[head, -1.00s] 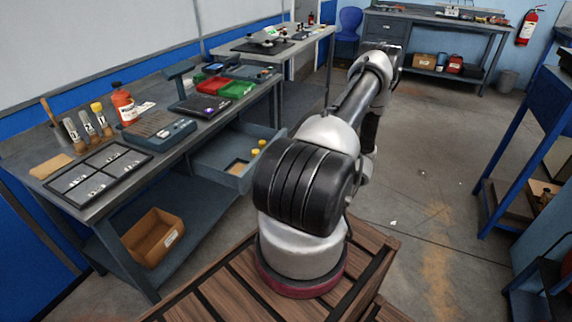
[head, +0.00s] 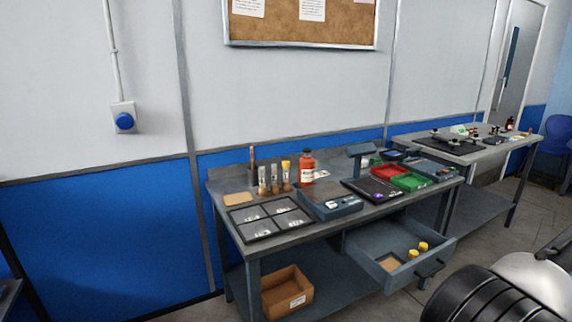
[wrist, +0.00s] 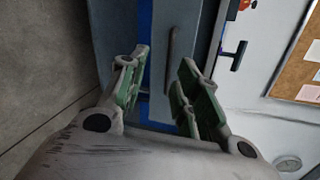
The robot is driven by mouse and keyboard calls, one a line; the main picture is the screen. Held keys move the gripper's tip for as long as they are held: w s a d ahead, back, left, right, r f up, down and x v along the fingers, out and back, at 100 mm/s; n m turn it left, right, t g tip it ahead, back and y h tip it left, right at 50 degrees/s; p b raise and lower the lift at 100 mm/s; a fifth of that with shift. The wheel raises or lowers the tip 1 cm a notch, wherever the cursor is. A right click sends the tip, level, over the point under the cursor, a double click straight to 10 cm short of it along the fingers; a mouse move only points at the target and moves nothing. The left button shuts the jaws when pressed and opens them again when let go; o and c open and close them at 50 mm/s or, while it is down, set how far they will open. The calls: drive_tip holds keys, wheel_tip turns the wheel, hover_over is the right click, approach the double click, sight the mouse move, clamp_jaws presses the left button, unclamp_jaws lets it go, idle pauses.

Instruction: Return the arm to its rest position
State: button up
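My gripper (wrist: 164,62) shows in the wrist view with its two green-padded fingers apart and nothing between them. Beyond the fingers is a blue-grey drawer front with a bar handle (wrist: 172,58); the fingers look clear of it, though the distance is hard to judge. In the head view only part of my arm (head: 505,295) shows at the lower right corner; the gripper is outside that view.
On the bench are a red bottle (head: 306,168), a black tray (head: 262,234) and red and green bins (head: 410,181). A cardboard box (head: 287,291) sits on the lower shelf.

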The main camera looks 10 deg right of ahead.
drive_tip(key=s+a+m+g+y, duration=0.2)
drive_tip(key=s+a, duration=0.3)
drive_tip(key=a, duration=0.1)
drive_tip(key=s+a+r+n+g+y, duration=0.25)
drive_tip(key=s+a+r+g, duration=0.2)
drive_tip(key=r+g, duration=0.4)
drive_tip(key=a+r+n+h, duration=0.3)
drive_tip(key=a+r+n, duration=0.2)
drive_tip(key=r, duration=0.6)
drive_tip(key=a+r+n+h, duration=0.3)
drive_tip(key=a+r+n, duration=0.2)
drive_tip(key=r, duration=0.7)
drive_tip(key=s+a+r+n+h, duration=0.1)
drive_tip(key=a+r+n+h, duration=0.3)
drive_tip(key=a+r, duration=0.5)
wheel_tip(320, 180, up, 3)
drive_tip(key=shift+r+n+t, duration=0.1)
drive_tip(key=shift+n+t, duration=0.35)
drive_tip(key=shift+n, duration=0.5)
